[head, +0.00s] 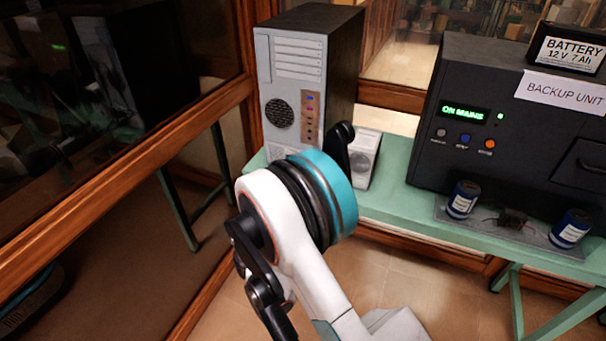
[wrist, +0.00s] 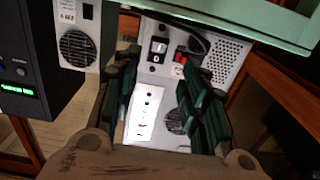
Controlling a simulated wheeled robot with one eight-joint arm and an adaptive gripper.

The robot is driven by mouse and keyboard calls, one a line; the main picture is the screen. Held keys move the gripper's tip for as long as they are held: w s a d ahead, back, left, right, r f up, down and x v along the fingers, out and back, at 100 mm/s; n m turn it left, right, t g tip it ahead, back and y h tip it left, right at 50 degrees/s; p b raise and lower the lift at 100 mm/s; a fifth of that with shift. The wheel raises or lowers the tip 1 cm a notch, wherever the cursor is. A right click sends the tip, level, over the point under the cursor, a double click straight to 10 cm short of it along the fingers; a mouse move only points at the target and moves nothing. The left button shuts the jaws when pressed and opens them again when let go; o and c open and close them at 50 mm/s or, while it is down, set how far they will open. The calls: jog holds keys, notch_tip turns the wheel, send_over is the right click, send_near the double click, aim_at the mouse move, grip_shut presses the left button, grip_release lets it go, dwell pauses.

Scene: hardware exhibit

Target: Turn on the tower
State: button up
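The tower (head: 290,50) is a tall grey and black computer case at the back of the green bench. In the head view its front shows drive bays, a round grille and a strip of small lights; its lower part is hidden behind my arm.
A small grey box (head: 365,160) stands beside the tower. The black backup unit (head: 460,85), reading ON MAINS, is to the right with a battery (head: 568,50) on top. Wood-framed glass closes the left side.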

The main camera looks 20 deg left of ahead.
jog(key=w, duration=0.3)
jog(key=w+b, duration=0.1)
jog(key=w, duration=0.2)
jog(key=w+b, duration=0.1)
jog(key=w, duration=0.2)
jog(key=shift+w+d+f, duration=0.1)
jog(key=shift+w+d, duration=0.25)
jog(key=shift+d, duration=0.05)
